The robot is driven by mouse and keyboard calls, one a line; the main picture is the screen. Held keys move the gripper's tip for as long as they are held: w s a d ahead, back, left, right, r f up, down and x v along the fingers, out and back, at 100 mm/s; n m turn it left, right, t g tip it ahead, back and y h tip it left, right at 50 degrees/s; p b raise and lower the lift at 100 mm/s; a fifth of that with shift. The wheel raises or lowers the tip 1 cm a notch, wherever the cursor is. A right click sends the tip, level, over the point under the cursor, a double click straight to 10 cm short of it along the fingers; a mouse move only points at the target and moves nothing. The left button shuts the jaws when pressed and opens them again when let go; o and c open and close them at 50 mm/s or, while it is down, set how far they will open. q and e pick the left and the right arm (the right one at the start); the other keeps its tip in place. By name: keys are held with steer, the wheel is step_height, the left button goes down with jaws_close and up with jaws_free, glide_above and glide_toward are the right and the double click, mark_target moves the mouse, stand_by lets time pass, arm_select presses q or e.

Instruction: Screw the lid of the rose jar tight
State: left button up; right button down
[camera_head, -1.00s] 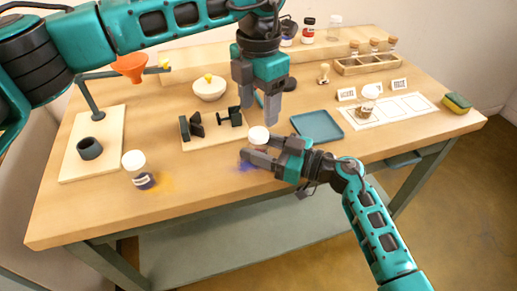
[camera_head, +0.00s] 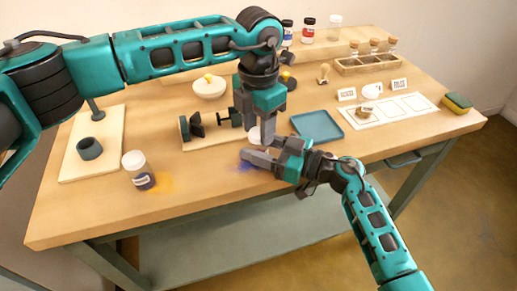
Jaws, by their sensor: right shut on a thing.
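My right gripper (camera_head: 262,158), coming in from the lower right, is shut on a small jar at the front middle of the table. The jar's white lid (camera_head: 254,135) shows above the fingers; its body is mostly hidden, so I cannot see its colour. My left gripper (camera_head: 261,130) points straight down at this lid from above. Its fingers are at the lid's height and partly cover it. I cannot tell whether they touch the lid or are closed on it.
A blue-grey tray (camera_head: 318,126) lies right of the grippers. A clamp stand (camera_head: 196,128) is close on the left. The front right is clear.

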arm_select(q)
steer(key=c, duration=0.6)
steer(key=o, duration=1.2)
steer(key=shift+r, duration=0.15)
step_height(320, 180, up, 12)
steer(key=shift+f, duration=0.1)
arm_select(e)
steer(key=shift+c, duration=1.7)
jaws_free()
steer(key=shift+d, duration=0.1)
arm_select(q)
steer(key=shift+r+p, duration=0.4)
arm_select(e)
steer(key=v, duration=1.2)
steer(key=shift+s+d, duration=0.25)
steer(key=shift+d, duration=0.1)
